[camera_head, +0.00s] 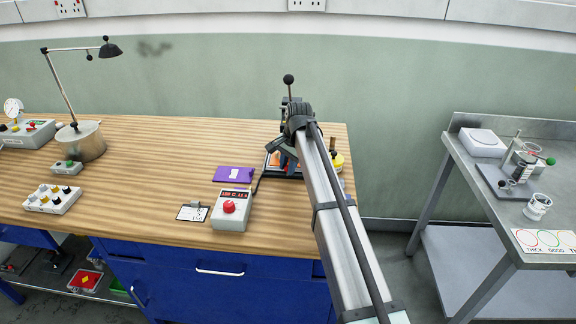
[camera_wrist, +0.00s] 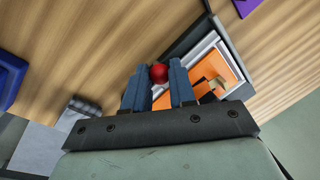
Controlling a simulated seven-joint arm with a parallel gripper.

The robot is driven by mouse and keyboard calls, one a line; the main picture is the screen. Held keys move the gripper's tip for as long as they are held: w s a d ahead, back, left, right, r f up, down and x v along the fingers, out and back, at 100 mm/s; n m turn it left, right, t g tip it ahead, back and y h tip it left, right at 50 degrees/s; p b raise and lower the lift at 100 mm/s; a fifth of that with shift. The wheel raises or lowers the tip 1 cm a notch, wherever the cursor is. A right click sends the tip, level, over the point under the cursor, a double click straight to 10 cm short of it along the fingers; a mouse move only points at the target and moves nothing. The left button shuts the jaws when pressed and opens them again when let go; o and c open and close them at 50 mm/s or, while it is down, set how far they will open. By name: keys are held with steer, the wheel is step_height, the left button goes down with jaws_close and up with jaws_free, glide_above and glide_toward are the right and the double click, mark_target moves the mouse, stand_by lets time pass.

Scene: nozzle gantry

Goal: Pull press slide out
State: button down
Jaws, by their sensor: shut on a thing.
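In the wrist view the two blue fingers of my gripper (camera_wrist: 158,84) are closed on a small red ball knob (camera_wrist: 159,73), one finger on each side. Beside it lies the press slide (camera_wrist: 205,45), a pale plate with an orange panel (camera_wrist: 228,66) in a dark frame. In the head view the press (camera_head: 284,102) stands at the right end of the wooden bench, with a black ball on its upright lever. My gripper (camera_head: 288,160) is low at its front. My arm hides much of the press and the knob there.
A control box (camera_head: 232,210) with a red button and display stands left of my arm, its cable running toward the press. A purple pad (camera_head: 233,174) and a clipboard (camera_head: 193,212) lie nearby. A yellow object (camera_head: 338,160) is close on the right. The bench's right edge is near.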

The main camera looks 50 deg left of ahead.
stand_by(0.3)
steer(key=s+d, duration=1)
steer(key=shift+s+d, duration=0.35)
steer(key=shift+d, duration=0.05)
steer(key=c, duration=0.9)
jaws_free()
steer(key=shift+c, duration=0.2)
steer(key=shift+r, duration=0.15)
step_height(320, 180, up, 13)
steer(key=d, duration=0.2)
steer(key=shift+w+d+r, duration=0.15)
steer(key=shift+w+d, duration=0.1)
